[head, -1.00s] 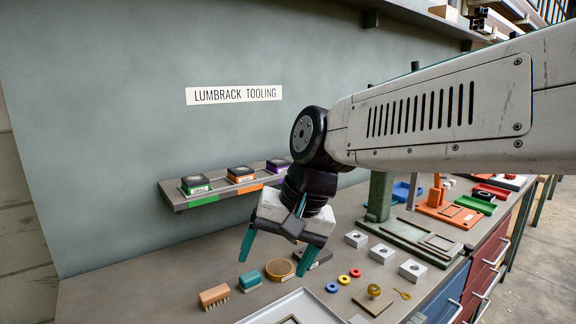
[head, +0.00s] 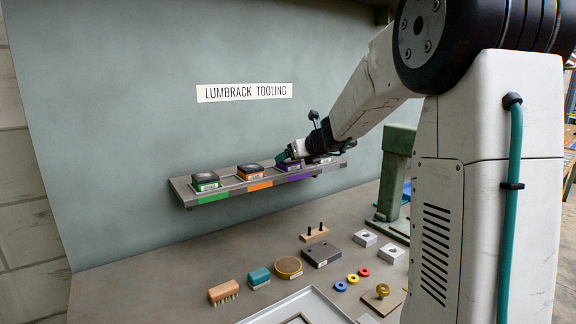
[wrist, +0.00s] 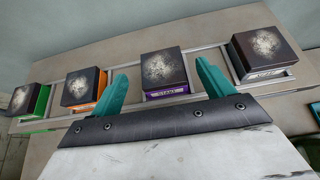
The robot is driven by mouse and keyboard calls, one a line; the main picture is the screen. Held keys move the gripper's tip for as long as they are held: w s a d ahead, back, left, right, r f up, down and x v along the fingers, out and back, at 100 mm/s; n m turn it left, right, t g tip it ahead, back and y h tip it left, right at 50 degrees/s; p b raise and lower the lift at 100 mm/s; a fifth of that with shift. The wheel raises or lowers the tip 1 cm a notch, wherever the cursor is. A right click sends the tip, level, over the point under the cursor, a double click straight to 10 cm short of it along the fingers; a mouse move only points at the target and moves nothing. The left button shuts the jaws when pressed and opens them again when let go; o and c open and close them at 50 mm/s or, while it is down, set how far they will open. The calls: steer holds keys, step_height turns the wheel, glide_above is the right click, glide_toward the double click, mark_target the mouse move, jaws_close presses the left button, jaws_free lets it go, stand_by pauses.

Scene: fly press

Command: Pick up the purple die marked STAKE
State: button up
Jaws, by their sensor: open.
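The purple die marked STAKE (wrist: 166,75) is a block with a dark, worn top and a purple base with a label. It sits in its place on the wall shelf (head: 220,195), and it also shows in the head view (head: 290,167), partly hidden by my gripper. My gripper (wrist: 165,82) is open and empty, its teal fingers at the near side of the purple die, one toward each side of it. I cannot tell whether they touch it. In the head view my gripper (head: 284,155) is at the shelf beside the die.
An orange die (wrist: 85,87) and a green die (wrist: 30,100) stand to the left on the shelf. A grey die (wrist: 263,55) stands close on the right. Below, the bench holds a brush (head: 223,292), a dark block (head: 321,254) and coloured rings.

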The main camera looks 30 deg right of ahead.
mark_target(289, 159)
steer(key=x, duration=0.4)
steer(key=shift+w+d+f, duration=0.1)
steer(key=shift+w+f, duration=0.05)
steer(key=shift+f, duration=0.05)
steer(key=c, duration=1.6)
steer(key=shift+r, duration=0.1)
steer(key=shift+r, duration=0.1)
